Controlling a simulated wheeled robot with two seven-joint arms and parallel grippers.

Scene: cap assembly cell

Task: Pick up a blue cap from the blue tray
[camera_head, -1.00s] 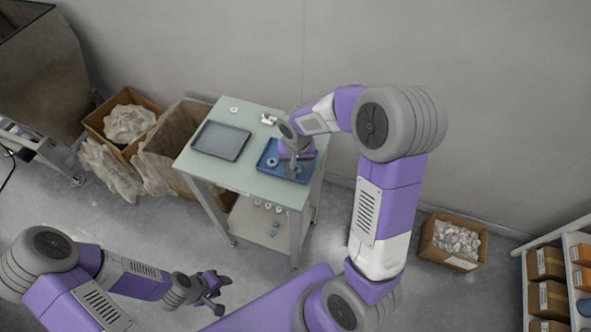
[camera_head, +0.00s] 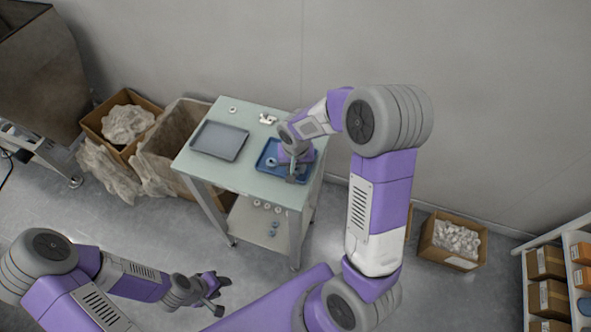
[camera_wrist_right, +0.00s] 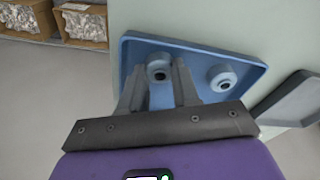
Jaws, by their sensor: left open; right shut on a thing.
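The blue tray (camera_head: 268,150) lies on the right part of the table, and its rim also shows in the right wrist view (camera_wrist_right: 252,64). My right gripper (camera_wrist_right: 159,74) is over the tray and shut on a blue cap (camera_wrist_right: 158,68), which sits between its fingertips. I cannot tell whether this cap touches the tray floor. A second blue cap (camera_wrist_right: 222,77) lies in the tray beside the right finger in that view; it also shows in the head view (camera_head: 271,162). My left gripper (camera_head: 220,292) is open and empty, low at the front, away from the table.
A grey tray (camera_head: 220,141) lies on the table (camera_head: 230,178) left of the blue tray. Small white parts (camera_head: 268,118) sit near the back edge. The lower shelf (camera_head: 258,230) holds several small parts. Cardboard boxes (camera_head: 450,241) stand on the floor either side.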

